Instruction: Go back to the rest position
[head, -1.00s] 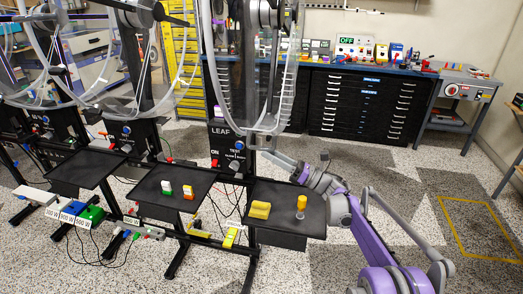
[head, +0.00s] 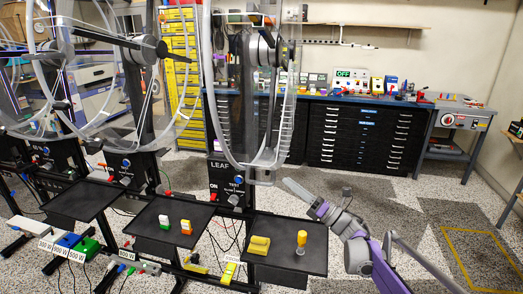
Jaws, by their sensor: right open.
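My right gripper (head: 288,184) shows at the end of the grey and purple arm coming in from the lower right. It is empty and appears above the back right of the right black tray (head: 318,261), to the right of the black LEAF control box (head: 219,175). The large clear acrylic wheel (head: 207,110) stands on its column above that box, and the gripper appears clear of its rim. A yellow block (head: 258,245) and a yellow-topped peg-like piece (head: 301,241) are on the right tray. My left gripper is not in view.
The middle tray (head: 150,215) holds a small white-and-green piece and a white-and-orange piece. Another tray (head: 80,201) is empty at left. A workbench with black drawers (head: 365,135) lines the back wall. Open speckled floor lies at right.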

